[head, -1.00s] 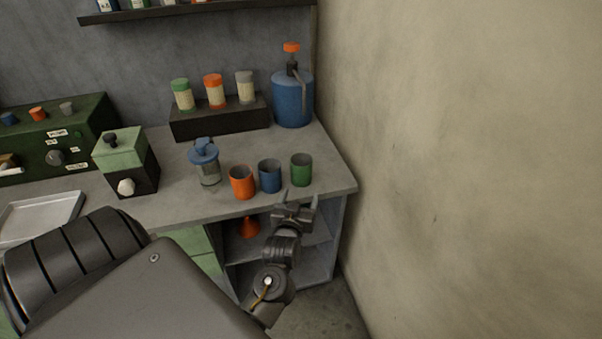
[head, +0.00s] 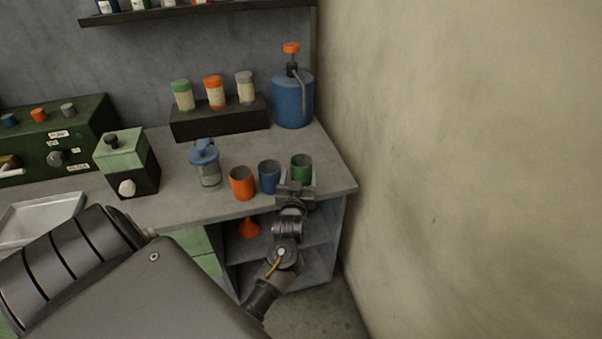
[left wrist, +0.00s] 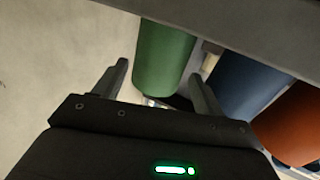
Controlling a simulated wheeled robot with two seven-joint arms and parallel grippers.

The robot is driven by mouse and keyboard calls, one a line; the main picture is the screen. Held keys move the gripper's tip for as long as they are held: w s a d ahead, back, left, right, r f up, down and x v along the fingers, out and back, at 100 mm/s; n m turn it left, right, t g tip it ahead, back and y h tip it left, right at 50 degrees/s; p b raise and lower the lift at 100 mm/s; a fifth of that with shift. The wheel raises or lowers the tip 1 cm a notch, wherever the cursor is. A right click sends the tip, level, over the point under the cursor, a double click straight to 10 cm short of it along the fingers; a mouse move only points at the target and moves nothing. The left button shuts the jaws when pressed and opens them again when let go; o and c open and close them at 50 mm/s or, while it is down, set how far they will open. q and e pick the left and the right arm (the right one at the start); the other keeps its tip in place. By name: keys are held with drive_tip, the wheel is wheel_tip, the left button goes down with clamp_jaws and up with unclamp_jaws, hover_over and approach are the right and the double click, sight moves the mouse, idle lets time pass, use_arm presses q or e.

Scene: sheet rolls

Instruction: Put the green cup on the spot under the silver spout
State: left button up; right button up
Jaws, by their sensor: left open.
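The green cup (head: 301,164) stands upright near the front right corner of the grey counter, right of the blue cup. My left gripper (head: 298,181) is at the counter's front edge, just in front of the green cup and hiding its lower part. In the left wrist view the green cup (left wrist: 163,58) lies between the two spread fingers of my left gripper (left wrist: 158,72), which is open. A gap shows beside the right finger; contact on the other side is unclear. I cannot make out the silver spout or the spot under it. My right gripper is not in view.
The blue cup (head: 269,177) and orange cup (head: 242,184) stand close left of the green cup. A lidded jar (head: 208,170), a grinder-like box (head: 127,163) and a green machine (head: 60,140) are farther left. A blue canister (head: 293,100) stands behind; the wall (head: 450,170) rises right.

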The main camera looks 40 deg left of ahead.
sight(302, 161)
use_arm(q)
drive_tip(key=p+x, duration=0.1)
drive_tip(key=x, duration=0.4)
drive_tip(key=shift+c, duration=0.4)
drive_tip(key=c, duration=0.8)
drive_tip(key=shift+r, duration=0.1)
